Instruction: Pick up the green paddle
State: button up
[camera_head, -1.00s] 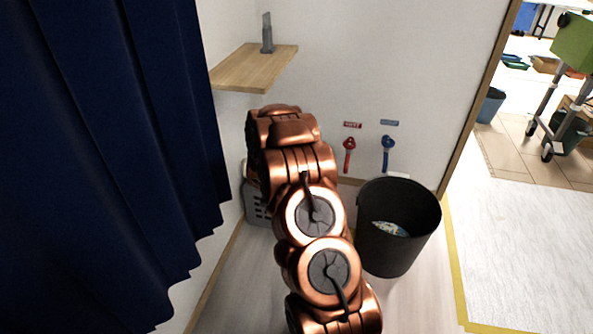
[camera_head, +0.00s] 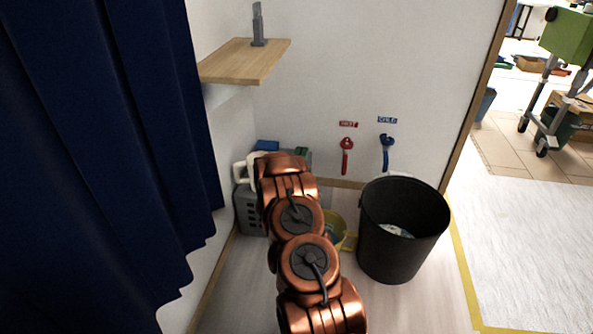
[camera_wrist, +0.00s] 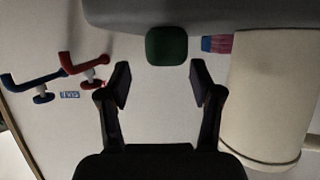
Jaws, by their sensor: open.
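A dark green block-like piece (camera_wrist: 166,45), which looks like the green paddle, shows just beyond my fingertips in the wrist view, at the edge of a grey body (camera_wrist: 200,12). My gripper (camera_wrist: 160,82) is open, its two fingers spread on either side below the green piece, with nothing seen between them. In the head view a small green part (camera_head: 302,151) shows just behind my arm, near a grey box (camera_head: 250,210) on the floor. My gripper is hidden behind my copper arm there.
Red (camera_head: 346,155) and blue (camera_head: 386,152) valves are on the wall. A black bin (camera_head: 400,250), yellow bucket (camera_head: 340,228) and wooden shelf (camera_head: 245,62) are near.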

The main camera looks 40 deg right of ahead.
jog(key=shift+b+x, duration=0.55)
jog(key=shift+x, duration=0.45)
jog(key=shift+w+b+x, duration=0.3)
jog(key=shift+b+x, duration=0.5)
jog(key=shift+x, duration=0.95)
jog(key=shift+a, duration=0.15)
jog(key=shift+c, duration=0.3)
grip_shut()
